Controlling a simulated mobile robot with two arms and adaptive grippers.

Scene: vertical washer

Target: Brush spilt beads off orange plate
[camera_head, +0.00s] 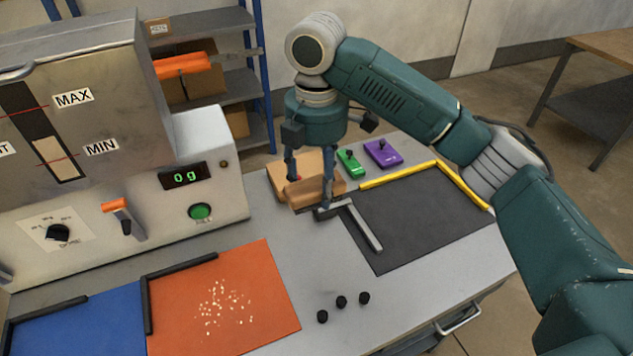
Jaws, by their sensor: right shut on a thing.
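The orange plate (275,310) lies flat on the grey worktop at the front left. Many small pale beads (228,305) are scattered over its middle. My right gripper (310,191) is at the back of the worktop, left of the dark mat and well away from the plate. Its fingers are shut on a tan wooden block (316,191), which may be the brush; no bristles can be made out. Another tan wooden piece (283,172) stands behind it, partly hidden by the fingers. My left gripper is out of view.
A blue plate (85,325) adjoins the orange one, with dark rails (148,305) between them. The machine (125,200) shows "0g". Black knobs (341,302) lie front centre. The dark mat (425,215) has yellow and grey edging. Green (350,163) and purple (383,153) switches stand behind.

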